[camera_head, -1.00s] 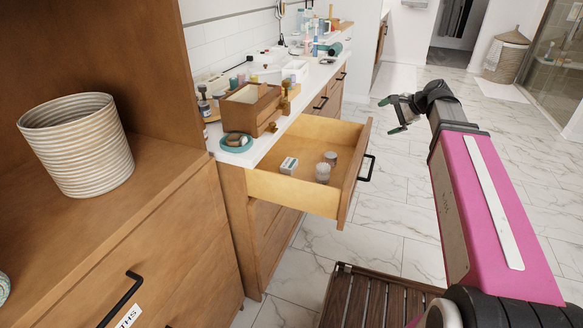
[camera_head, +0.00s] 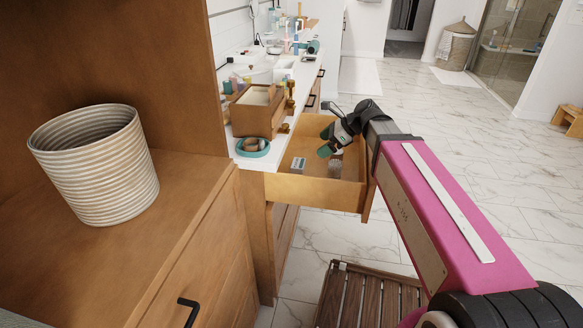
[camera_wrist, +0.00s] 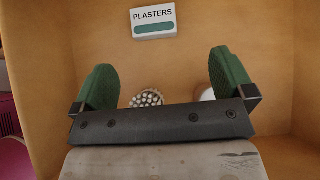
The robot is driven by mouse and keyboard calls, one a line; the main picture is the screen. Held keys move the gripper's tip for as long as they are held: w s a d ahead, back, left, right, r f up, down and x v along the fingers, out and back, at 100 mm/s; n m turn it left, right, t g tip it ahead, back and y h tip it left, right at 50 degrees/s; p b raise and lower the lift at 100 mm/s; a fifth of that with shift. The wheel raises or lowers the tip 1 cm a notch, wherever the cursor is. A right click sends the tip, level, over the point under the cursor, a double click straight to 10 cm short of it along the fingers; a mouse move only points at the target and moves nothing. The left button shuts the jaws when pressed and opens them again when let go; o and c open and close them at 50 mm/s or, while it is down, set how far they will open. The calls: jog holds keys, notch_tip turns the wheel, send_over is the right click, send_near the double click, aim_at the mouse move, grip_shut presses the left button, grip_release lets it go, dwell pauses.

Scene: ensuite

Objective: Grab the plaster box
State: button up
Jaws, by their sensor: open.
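The plaster box (camera_wrist: 153,19) is a small white box with the word PLASTERS and a green band. It lies on the drawer floor, and it also shows in the head view (camera_head: 298,164) near the drawer's left side. My gripper (camera_wrist: 162,75) is open and empty, with two green fingers. In the wrist view the box lies beyond the fingertips, between their lines. In the head view my gripper (camera_head: 325,142) hangs over the open drawer (camera_head: 315,192), to the right of the box and apart from it.
A round container with a studded top (camera_wrist: 147,98) and a pale round item (camera_wrist: 208,95) sit in the drawer, partly hidden behind my gripper. The drawer walls surround them. A wooden box (camera_head: 257,110) and teal dish (camera_head: 252,147) stand on the counter beside the drawer.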

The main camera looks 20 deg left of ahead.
aim_at(299, 163)
jog(key=shift+m, duration=0.3)
jog(key=x, duration=0.6)
jog(key=shift+s, duration=0.35)
jog(key=shift+x, duration=2.85)
jog(key=shift+s+d+f, duration=0.15)
jog(key=shift+s+d, duration=0.05)
jog(key=c, duration=0.9)
